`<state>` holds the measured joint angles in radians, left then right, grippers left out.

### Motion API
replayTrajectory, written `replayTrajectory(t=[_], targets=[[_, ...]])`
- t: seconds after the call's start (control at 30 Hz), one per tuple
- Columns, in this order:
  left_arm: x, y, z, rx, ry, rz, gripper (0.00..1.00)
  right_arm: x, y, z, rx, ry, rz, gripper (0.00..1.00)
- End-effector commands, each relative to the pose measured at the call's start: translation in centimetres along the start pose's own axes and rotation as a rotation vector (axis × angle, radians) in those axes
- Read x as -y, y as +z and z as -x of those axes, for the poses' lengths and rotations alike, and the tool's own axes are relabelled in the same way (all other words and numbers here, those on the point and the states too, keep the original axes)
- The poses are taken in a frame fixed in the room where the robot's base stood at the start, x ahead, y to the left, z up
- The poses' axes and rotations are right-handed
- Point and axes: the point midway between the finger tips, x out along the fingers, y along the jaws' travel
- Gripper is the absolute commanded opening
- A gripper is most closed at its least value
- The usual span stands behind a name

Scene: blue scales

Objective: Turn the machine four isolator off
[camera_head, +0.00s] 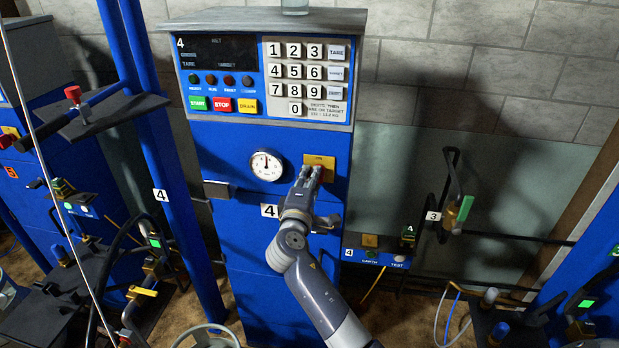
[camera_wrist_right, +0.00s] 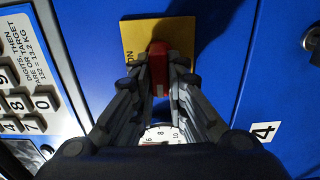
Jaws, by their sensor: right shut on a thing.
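The machine marked 4 is a blue cabinet (camera_head: 230,150). Its isolator is a red handle (camera_wrist_right: 158,65) on a yellow plate (camera_head: 326,161), right of the round gauge (camera_head: 266,164). The plate also shows in the wrist view (camera_wrist_right: 133,36), with the letters "ON" on its edge. My right gripper (camera_head: 317,171) is at the plate, its fingers on either side of the handle and shut on it. The handle's long side runs up and down in the wrist view. In the head view my fingers hide most of the handle. My left gripper is not in view.
A keypad panel (camera_head: 300,75) and START, STOP and DRAIN buttons (camera_head: 222,104) are above. A small control box (camera_head: 375,253) sits low to the right. A blue post (camera_head: 160,150) and valves stand at the left.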

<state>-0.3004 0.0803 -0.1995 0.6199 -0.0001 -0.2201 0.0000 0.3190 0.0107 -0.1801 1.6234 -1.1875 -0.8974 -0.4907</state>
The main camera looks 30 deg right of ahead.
Motion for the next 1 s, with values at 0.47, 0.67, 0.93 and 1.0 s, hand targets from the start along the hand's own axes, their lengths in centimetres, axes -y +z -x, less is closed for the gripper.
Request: replayTrajectory(t=[0.47,0.67,0.93,1.0], targets=[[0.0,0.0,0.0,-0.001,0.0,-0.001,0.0,-0.4,0.1,-0.1,0.003,0.007,0.0,0.33],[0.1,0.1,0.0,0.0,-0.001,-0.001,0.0,-0.1,0.1,0.8,0.0,0.004,0.0,0.33],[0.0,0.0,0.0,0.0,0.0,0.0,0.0,-0.1,0.2,6.0,0.002,0.002,-0.002,0.33],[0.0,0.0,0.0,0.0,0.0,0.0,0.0,-0.1,0.1,7.5,0.001,0.002,-0.001,0.33]])
